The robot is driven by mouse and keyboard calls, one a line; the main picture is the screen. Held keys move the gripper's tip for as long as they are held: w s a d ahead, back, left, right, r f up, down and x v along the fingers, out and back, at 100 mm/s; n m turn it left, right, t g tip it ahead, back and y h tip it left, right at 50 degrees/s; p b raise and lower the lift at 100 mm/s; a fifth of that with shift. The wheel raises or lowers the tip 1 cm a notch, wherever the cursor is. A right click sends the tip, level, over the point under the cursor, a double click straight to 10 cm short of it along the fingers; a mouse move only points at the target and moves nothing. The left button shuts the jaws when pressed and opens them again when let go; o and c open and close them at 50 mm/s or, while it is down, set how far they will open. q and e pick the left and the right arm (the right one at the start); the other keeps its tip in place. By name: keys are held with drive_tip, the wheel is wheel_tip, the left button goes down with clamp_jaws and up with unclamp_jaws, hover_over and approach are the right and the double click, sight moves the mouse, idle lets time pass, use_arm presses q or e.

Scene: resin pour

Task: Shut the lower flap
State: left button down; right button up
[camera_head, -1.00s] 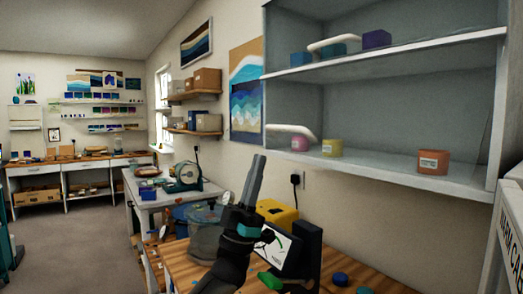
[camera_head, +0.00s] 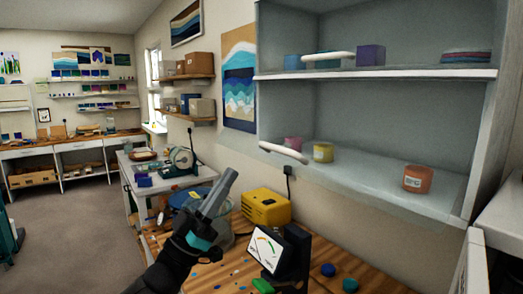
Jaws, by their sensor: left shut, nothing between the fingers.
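A pale grey wall cabinet (camera_head: 490,130) fills the right side, with an upper and a lower compartment open to view. A white bar handle (camera_head: 283,153) shows at the lower compartment's left front edge. I cannot clearly tell the lower flap apart from the pale panel along the compartment's bottom. A second white handle (camera_head: 328,58) crosses the upper compartment. My left gripper (camera_head: 230,174) is shut and empty, pointing up, apart from the lower handle and below left of it in the picture. My right gripper is not in view.
Pink (camera_head: 293,143), yellow (camera_head: 323,152) and orange (camera_head: 417,178) pots stand in the lower compartment. Below are a yellow box (camera_head: 265,206), a dial gauge (camera_head: 268,250) and several small caps on the wooden bench (camera_head: 325,289). A white panel (camera_head: 470,265) stands at lower right.

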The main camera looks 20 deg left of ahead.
use_arm(q)
drive_tip(key=w+d+r+p, duration=0.2)
drive_tip(key=w+d+r, duration=0.2)
drive_tip(key=w, duration=0.3)
drive_tip(key=shift+w+d, duration=0.15)
drive_tip(key=shift+w, duration=0.05)
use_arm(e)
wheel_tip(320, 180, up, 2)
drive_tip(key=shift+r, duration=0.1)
